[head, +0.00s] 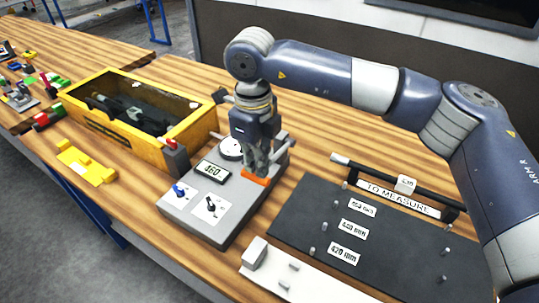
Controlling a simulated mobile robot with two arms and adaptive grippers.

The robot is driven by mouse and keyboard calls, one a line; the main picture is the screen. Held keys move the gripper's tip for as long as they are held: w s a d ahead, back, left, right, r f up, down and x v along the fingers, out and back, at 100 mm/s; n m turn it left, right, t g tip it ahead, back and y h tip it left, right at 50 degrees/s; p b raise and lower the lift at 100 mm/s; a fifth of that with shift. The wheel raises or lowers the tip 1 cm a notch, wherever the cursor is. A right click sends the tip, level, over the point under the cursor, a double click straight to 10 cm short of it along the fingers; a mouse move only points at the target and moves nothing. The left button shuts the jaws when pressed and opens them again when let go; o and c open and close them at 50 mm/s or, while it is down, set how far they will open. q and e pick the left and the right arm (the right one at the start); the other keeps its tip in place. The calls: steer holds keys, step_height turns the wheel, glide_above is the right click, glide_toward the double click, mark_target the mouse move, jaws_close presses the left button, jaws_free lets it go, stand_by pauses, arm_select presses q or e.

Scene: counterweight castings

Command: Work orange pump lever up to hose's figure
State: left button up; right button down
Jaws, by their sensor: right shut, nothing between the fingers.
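The grey pump unit (222,222) stands in the middle of the bench. Its small display (212,171) seems to read 460, though the digits are small. A round white dial (230,148) sits behind the display. The orange lever (256,181) is at the unit's right side. My right gripper (260,172) points down, shut and empty, just above the orange lever; I cannot tell if they touch. A dark hose (425,198) lies behind a "TO MEASURE" label and carries a white tag (405,184) too small to read. My left gripper is out of view.
A black board (300,215) with pegs and millimetre labels lies right of the unit. A white fixture (310,285) is in front. Small coloured parts lie at the far left.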

steer(key=shift+r+p, duration=1.1)
steer(key=shift+r, duration=1.7)
steer(key=shift+s+f, duration=0.1)
